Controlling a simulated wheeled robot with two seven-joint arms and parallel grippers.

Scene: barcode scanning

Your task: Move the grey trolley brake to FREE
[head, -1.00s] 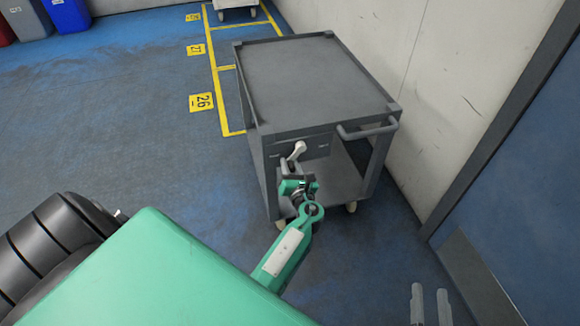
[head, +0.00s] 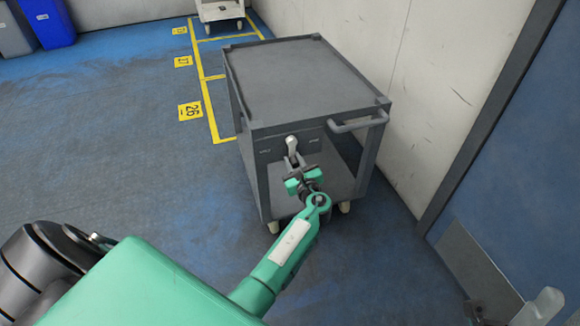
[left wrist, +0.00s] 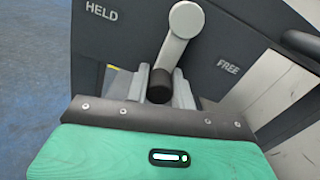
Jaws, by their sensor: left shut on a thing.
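The grey trolley (head: 300,85) stands ahead of me in the head view. Its brake lever (head: 291,145) is on the near end panel, and it shows in the left wrist view (left wrist: 178,48) as a pale arm with a dark knob. The lever points about straight down the panel, between the words HELD (left wrist: 101,10) and FREE (left wrist: 228,67). My left gripper (left wrist: 161,90) is shut on the lever's knob end, one finger on each side. Grey fingertips of my right gripper (head: 508,310) show apart at the bottom right, partly cut off, with nothing visible between them.
The trolley has a push handle (head: 358,124) at its near right corner. A white wall (head: 410,130) runs along its right side, and a blue door (head: 520,170) is farther right. Yellow-marked bays, a white cart (head: 220,10) and bins lie behind. The blue floor on the left is clear.

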